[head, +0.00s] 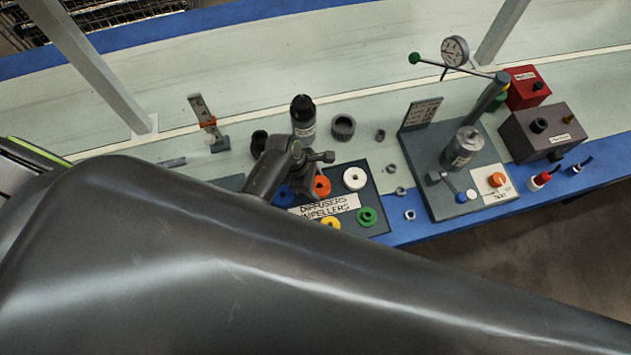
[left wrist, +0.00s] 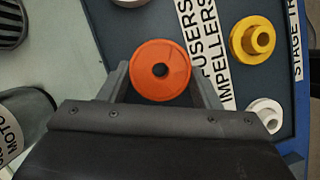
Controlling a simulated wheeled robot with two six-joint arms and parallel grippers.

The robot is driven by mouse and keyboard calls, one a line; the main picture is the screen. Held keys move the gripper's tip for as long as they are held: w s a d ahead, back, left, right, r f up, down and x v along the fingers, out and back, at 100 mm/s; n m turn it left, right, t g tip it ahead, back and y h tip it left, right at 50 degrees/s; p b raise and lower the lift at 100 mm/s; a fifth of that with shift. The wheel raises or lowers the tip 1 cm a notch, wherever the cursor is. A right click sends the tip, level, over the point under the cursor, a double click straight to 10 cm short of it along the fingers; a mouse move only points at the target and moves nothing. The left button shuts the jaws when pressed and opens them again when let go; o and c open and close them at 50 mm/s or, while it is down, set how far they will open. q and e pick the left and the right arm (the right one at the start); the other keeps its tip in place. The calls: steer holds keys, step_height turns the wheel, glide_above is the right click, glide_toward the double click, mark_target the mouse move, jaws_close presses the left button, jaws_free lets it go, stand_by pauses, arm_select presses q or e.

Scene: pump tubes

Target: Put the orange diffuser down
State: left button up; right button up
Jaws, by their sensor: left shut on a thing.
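The orange diffuser (left wrist: 160,72), a flat ring with a dark centre hole, sits between the two fingers of my left gripper (left wrist: 163,88) in the left wrist view. The gripper is shut on it. In the head view my left gripper (head: 308,190) points down over the dark tray (head: 378,190), and the orange diffuser (head: 321,185) shows at its tips. I cannot tell whether the diffuser touches the tray. The forearm hides part of the tray's near side. My right gripper is not in view.
On the tray are a white ring (head: 354,178), a blue piece (head: 284,195), a yellow piece (head: 330,222) and a green piece (head: 366,216). A pump stand (head: 445,205) is to the right.

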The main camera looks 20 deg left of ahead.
arm_select(q)
steer(key=shift+f, duration=0.2)
steer(key=o, duration=1.3)
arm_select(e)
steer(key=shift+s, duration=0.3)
arm_select(q)
steer(key=shift+r, duration=0.15)
steer(key=w+p+v, duration=0.1)
steer(key=v, duration=1.1)
steer(key=shift+s+p, duration=0.35)
steer(key=shift+s, duration=0.1)
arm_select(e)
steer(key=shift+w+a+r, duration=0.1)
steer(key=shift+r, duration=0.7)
